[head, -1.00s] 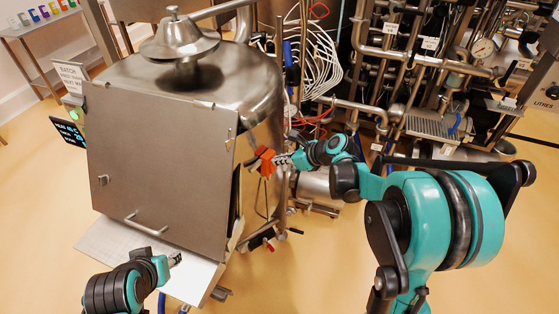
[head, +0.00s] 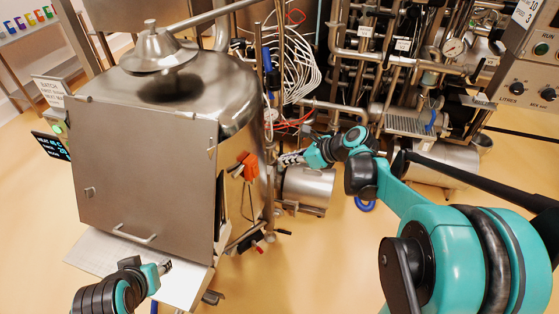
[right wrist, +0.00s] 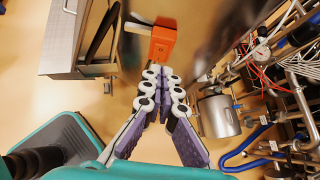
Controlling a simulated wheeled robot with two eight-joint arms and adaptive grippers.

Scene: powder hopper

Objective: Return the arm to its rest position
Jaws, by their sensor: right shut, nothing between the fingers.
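My right gripper (head: 285,159) is in the head view, right of the steel hopper (head: 195,95). It is shut and empty, and a gap separates it from an orange part (head: 249,166) on the hopper's side. In the right wrist view the gripper's purple-grey fingers (right wrist: 161,72) are together, with the orange part (right wrist: 163,40) beyond the tips. My right arm reaches in from the lower right. My left gripper (head: 166,267) is small at the lower left, over the pale ledge below the hopper's front panel; its jaw opening is unclear.
A rack of pipes and valves (head: 410,70) fills the back right, with coiled white hoses (head: 290,60) beside the hopper. A steel cylinder (head: 307,187) lies close to the right gripper. A control box (head: 530,60) is at the far right. Open floor (head: 310,270) lies in front.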

